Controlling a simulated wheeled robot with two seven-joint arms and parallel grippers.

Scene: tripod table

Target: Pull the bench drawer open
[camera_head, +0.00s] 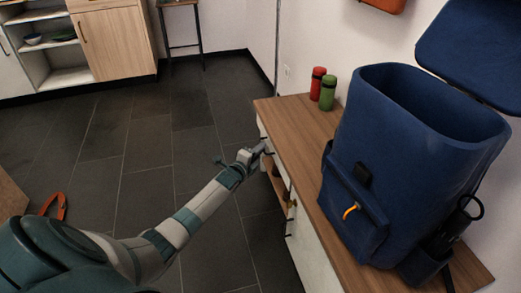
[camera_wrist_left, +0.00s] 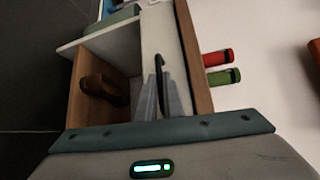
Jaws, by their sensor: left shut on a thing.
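The bench (camera_head: 300,122) has a wooden top and white fronts, and stands along the wall at the right of the head view. Its drawer front (camera_wrist_left: 156,25) is a white panel just under the wooden top in the left wrist view. A dark bar handle (camera_wrist_left: 159,66) runs along that front. My left gripper (camera_head: 264,148) is at the bench's front near its far end. Its fingers (camera_wrist_left: 158,92) are shut on the handle, one on each side. I cannot tell whether the drawer stands out from the bench. My right gripper is out of view.
A big blue backpack (camera_head: 408,130) stands on the bench top. A red bottle (camera_head: 317,83) and a green bottle (camera_head: 328,92) stand at its far end. An open shelf (camera_wrist_left: 105,50) below the drawer holds a brown thing (camera_wrist_left: 100,88). The dark floor before the bench is clear.

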